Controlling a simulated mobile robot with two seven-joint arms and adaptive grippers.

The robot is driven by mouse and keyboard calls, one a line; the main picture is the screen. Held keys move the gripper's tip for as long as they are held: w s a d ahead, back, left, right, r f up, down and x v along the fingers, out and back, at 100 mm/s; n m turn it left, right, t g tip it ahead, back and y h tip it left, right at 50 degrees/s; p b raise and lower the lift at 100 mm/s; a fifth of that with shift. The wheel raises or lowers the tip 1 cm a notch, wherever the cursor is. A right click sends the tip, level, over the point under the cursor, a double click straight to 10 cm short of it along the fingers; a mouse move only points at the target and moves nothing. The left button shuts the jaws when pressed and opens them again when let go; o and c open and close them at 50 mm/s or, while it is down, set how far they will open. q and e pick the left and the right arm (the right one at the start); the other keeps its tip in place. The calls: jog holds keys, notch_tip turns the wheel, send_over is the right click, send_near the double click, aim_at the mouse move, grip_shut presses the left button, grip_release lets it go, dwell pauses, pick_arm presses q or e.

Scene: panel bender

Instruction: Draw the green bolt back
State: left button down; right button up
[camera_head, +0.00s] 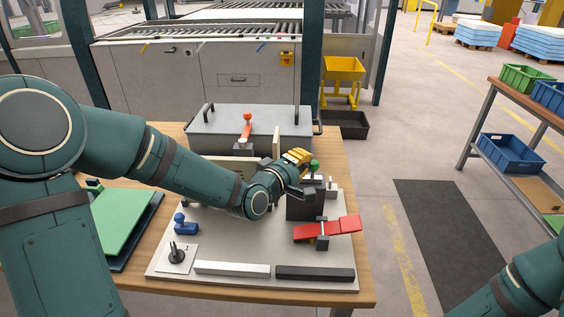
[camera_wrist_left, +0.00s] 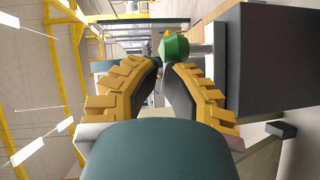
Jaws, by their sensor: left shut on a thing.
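The green bolt shows as a small green knob (camera_head: 314,165) beside a dark block (camera_head: 304,205) on the grey board. In the left wrist view the faceted green knob (camera_wrist_left: 174,47) sits at the fingertips, on a pale shaft beside a large dark block. My left gripper (camera_head: 300,157), with yellow ribbed fingers, reaches the knob from the left. In the left wrist view its fingers (camera_wrist_left: 163,66) are closed in on the knob, and its far side is hidden. Part of my right arm shows at the lower right, its gripper outside the picture.
The grey board (camera_head: 215,247) also bears a red lever (camera_head: 327,229), a blue knob piece (camera_head: 185,224) and white and black bars in front. Behind stands a grey lidded box (camera_head: 270,120) with a red-topped handle. A green panel (camera_head: 120,221) lies at left.

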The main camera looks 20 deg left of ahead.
pick_arm(q)
jog(key=shift+a, duration=0.2)
jog(key=v, duration=0.7)
jog(key=shift+s, duration=0.45)
